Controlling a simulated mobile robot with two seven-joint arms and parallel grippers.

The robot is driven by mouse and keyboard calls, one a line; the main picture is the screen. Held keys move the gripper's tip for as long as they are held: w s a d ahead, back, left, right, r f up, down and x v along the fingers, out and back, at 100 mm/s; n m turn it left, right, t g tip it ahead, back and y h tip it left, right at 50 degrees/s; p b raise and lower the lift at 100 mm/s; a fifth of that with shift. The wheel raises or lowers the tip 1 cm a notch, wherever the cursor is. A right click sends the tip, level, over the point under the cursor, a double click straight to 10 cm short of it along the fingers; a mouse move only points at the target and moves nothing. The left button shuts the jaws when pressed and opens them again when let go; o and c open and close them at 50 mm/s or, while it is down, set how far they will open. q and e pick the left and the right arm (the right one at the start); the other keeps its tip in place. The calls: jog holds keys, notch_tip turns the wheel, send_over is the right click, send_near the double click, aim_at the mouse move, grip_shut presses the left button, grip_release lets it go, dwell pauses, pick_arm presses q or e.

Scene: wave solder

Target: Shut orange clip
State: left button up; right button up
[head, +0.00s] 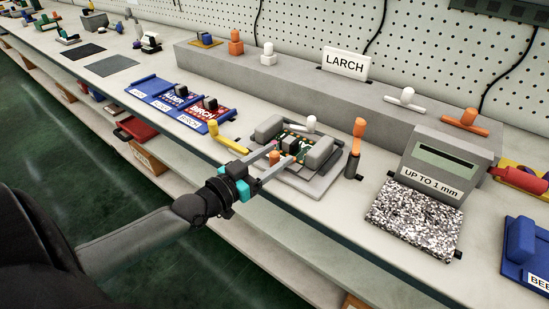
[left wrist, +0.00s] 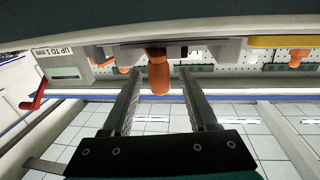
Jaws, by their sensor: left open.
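The board fixture (head: 325,186) is a grey frame with a green circuit board (head: 294,147) between grey blocks. A small orange clip knob (head: 274,157) sits at its front edge; in the left wrist view the orange knob (left wrist: 158,76) hangs between my fingers. My left gripper (head: 279,156) is open, with one finger on each side of the knob; in the left wrist view gaps show beside it. The knob's base is hidden there. Another orange handle (head: 358,134) stands upright right of the fixture. My right gripper is not in view.
A yellow handle (head: 228,144) lies left of the fixture and a white knob (head: 311,122) is at its back. Blue trays (head: 167,104) stand farther left. The "UP TO 1 mm" box (head: 453,144) and speckled pad (head: 415,217) are right. A grey ledge (head: 290,83) runs behind.

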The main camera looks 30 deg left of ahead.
pick_arm(q)
jog(key=shift+w, duration=0.25)
grip_shut()
dwell(0.4)
